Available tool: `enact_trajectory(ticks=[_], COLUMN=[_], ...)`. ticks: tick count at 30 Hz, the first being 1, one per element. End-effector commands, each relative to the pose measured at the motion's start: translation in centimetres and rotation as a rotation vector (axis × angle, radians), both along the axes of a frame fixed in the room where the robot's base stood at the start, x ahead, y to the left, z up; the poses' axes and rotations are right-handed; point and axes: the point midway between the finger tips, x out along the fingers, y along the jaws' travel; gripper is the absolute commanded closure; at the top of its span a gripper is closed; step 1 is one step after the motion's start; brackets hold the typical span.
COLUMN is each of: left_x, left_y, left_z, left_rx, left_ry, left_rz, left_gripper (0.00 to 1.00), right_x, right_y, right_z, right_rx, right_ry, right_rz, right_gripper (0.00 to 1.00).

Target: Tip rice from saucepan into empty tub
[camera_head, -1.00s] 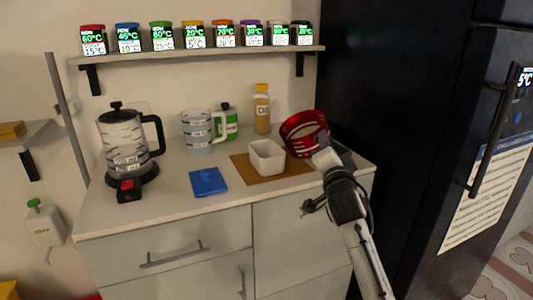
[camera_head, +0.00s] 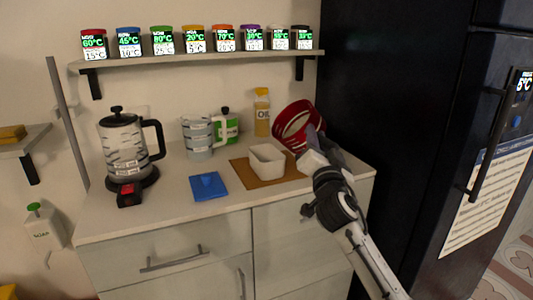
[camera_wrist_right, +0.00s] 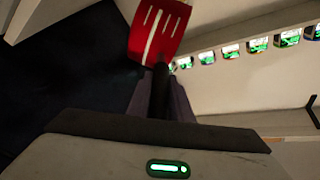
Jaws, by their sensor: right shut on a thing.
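A red saucepan (camera_head: 297,121) with pale stripes is held tilted above the right part of the counter, in the head view. My right gripper (camera_head: 316,146) is shut on its handle; the wrist view shows the dark handle (camera_wrist_right: 159,92) between the fingers and the red pan (camera_wrist_right: 158,32) beyond. A white tub (camera_head: 267,163) stands upright on a brown mat (camera_head: 244,173), just left of and below the pan. Its inside looks empty from here. No rice can be made out; the pan's inside is mostly hidden. My left gripper is not in view.
An oil bottle (camera_head: 262,112), a green container (camera_head: 227,127) and a measuring jug (camera_head: 197,138) stand behind the tub. A blue item (camera_head: 208,186) lies in front. A kettle (camera_head: 127,148) stands left. A dark fridge (camera_head: 410,120) borders the right; a shelf (camera_head: 205,58) with jars hangs above.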

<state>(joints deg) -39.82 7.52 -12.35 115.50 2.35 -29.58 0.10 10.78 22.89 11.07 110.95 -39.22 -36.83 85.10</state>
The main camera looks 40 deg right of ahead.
Motion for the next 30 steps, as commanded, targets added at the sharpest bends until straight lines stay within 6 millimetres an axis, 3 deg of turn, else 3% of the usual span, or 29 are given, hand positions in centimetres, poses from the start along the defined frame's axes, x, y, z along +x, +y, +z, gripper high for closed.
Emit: enact_trajectory(ticks=[30], left_x=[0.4], left_y=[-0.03], left_z=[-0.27], left_rx=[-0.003], left_ry=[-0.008], left_rz=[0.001], left_gripper=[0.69], right_x=[0.18], right_y=[0.8], right_z=[0.12], right_rx=[-0.139], right_ry=[0.031], right_rz=[0.0], right_gripper=[1.0])
